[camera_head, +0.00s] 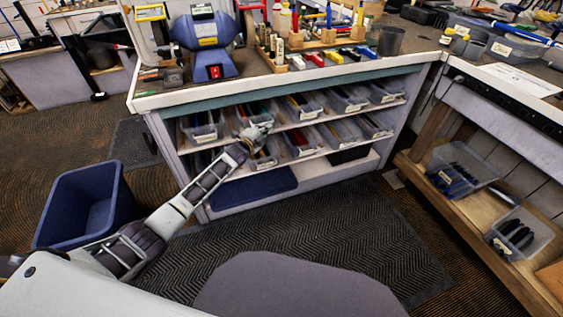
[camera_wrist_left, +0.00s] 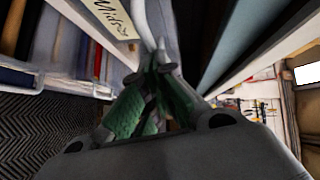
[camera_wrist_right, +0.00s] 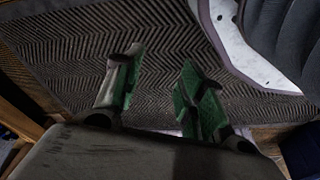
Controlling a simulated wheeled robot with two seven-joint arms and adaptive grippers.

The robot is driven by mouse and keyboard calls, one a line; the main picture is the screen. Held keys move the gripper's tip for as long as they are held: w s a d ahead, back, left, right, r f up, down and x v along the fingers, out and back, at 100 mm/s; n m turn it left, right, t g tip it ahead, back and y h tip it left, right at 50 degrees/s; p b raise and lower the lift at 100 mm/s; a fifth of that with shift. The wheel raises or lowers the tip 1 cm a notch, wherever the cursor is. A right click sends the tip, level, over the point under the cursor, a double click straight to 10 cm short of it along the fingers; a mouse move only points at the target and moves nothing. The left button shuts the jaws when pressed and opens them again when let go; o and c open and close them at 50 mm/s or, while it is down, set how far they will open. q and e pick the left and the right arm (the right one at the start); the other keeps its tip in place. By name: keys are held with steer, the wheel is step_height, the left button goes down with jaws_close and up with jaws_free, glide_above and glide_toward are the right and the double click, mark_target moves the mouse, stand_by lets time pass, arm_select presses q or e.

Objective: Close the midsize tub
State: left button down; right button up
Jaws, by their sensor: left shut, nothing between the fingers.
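A clear tub with a paper label reading "Mids…" (camera_wrist_left: 110,18) is close beside my left gripper (camera_wrist_left: 155,75) in the left wrist view; the label's end is cut off. My left gripper's fingers are together and empty, near the tub's rim; contact cannot be told. In the head view my left gripper (camera_head: 262,127) is at the front of the shelves, just above a clear tub (camera_head: 264,162) on the lower shelf, which seems to be the labelled one. My right gripper (camera_wrist_right: 150,85) is open and empty over the floor mat, outside the head view.
Several other clear tubs (camera_head: 205,131) fill both shelves under the workbench (camera_head: 300,76). A blue bin (camera_head: 85,205) stands on the floor at left. A low wooden shelf (camera_head: 455,215) with tubs is at right.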

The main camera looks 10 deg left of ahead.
arm_select(q)
steer(key=shift+w+a+r, duration=0.3)
steer(key=shift+w+a, duration=0.05)
steer(key=shift+a, duration=0.05)
arm_select(e)
steer(key=shift+s+a+r, duration=0.1)
steer(key=shift+s+a, duration=0.1)
steer(key=shift+s, duration=0.05)
steer(key=shift+d, duration=0.1)
